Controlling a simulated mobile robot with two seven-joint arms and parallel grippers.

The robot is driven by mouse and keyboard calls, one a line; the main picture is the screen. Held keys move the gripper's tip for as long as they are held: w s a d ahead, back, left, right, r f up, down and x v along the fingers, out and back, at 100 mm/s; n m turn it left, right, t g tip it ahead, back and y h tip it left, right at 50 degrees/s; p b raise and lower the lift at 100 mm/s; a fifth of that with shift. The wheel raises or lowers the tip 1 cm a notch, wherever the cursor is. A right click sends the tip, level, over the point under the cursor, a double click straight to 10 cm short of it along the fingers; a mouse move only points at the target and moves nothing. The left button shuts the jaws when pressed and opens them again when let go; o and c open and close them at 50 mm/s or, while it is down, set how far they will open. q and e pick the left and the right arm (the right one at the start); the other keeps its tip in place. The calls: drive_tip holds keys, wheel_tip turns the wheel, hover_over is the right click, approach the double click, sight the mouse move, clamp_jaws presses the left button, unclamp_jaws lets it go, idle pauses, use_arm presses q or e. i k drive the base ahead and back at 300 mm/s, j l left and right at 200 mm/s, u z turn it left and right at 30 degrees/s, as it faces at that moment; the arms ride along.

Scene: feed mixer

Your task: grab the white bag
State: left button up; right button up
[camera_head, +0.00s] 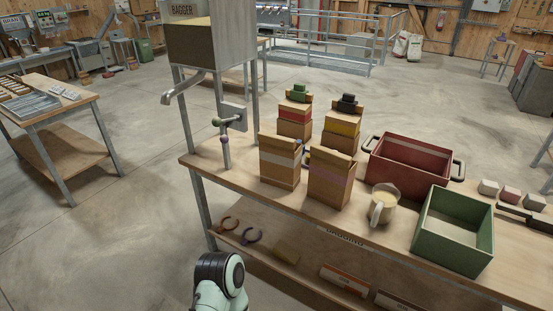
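A brown paper bag with a white band (282,157) stands upright at the front left of the bench, open at its top. Far back on the floor, two whitish sacks (402,45) stand near the wall. Part of my arm shows at the bottom, below the bench's left end, apart from the bags. Neither gripper is in view.
A bagger hopper (210,45) with a spout stands at the left end. Open floor lies to the left.

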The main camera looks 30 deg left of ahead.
sight(280, 157)
drive_tip(key=i+j, duration=0.1)
drive_tip(key=j, duration=0.4)
drive_tip(key=i+j, duration=0.15)
drive_tip(key=j, duration=0.4)
drive_tip(key=i+j, duration=0.1)
drive_tip(key=j, duration=0.4)
drive_tip(key=i+j, duration=0.1)
drive_tip(key=j, duration=0.45)
drive_tip(key=i+j+z, duration=0.1)
drive_tip(key=j, duration=0.4)
drive_tip(key=i+j, duration=0.15)
drive_tip(key=j, duration=0.4)
